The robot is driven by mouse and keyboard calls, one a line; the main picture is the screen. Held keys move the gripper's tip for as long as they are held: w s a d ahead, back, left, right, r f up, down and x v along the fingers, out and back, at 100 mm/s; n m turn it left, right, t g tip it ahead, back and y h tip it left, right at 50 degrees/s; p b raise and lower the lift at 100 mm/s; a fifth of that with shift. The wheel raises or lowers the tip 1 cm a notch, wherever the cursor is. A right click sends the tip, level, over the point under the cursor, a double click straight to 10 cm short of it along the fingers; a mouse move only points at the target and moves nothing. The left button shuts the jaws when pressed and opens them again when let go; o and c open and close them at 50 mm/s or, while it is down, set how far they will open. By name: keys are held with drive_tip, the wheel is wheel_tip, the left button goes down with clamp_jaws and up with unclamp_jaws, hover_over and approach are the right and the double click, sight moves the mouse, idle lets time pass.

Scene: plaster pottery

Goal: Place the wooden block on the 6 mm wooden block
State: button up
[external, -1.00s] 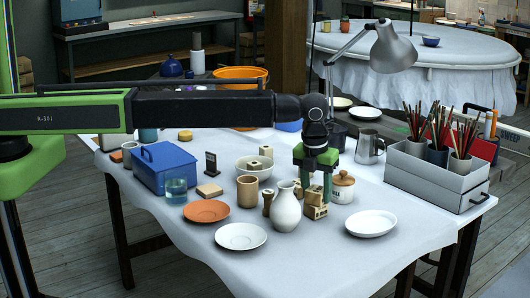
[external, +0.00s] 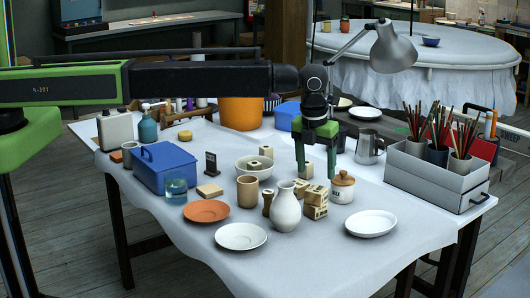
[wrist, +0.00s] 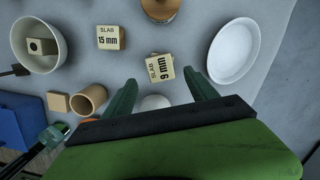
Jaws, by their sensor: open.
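A wooden block marked 9 mm (wrist: 160,67) shows from above between the tips of my gripper (wrist: 160,78) in the wrist view. In the external view my open, empty gripper (external: 316,177) hangs above two stacked wooden blocks, an upper block (external: 314,197) and a lower block (external: 315,212). The stack stands slightly askew, apart from the fingers. A block marked 15 mm (wrist: 109,38) stands separately behind it; it shows in the external view too (external: 307,170). No 6 mm marking is readable; I cannot tell which block is the 6 mm one.
A white vase (external: 286,209) stands close left of the stack, and a lidded jar (external: 343,189) close behind right. A white bowl (external: 243,170) holds a block. A white plate (external: 371,223) lies at right.

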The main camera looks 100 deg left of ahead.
sight(314, 191)
wheel_tip(314, 191, up, 5)
drive_tip(key=p, duration=0.3)
drive_tip(key=s+d+n, duration=0.5)
drive_tip(key=s+n, duration=0.2)
drive_tip(key=s, duration=0.3)
drive_tip(key=s+d+n+h, duration=0.1)
drive_tip(key=s+d+n, duration=0.4)
drive_tip(key=s+n, duration=0.3)
drive_tip(key=s+d+n, duration=0.5)
drive_tip(key=s+n, duration=0.2)
drive_tip(key=s, duration=0.6)
drive_tip(key=shift+s+f+g+h, duration=0.2)
drive_tip(key=shift+f+g+h, duration=0.1)
drive_tip(key=shift+f+g, duration=0.1)
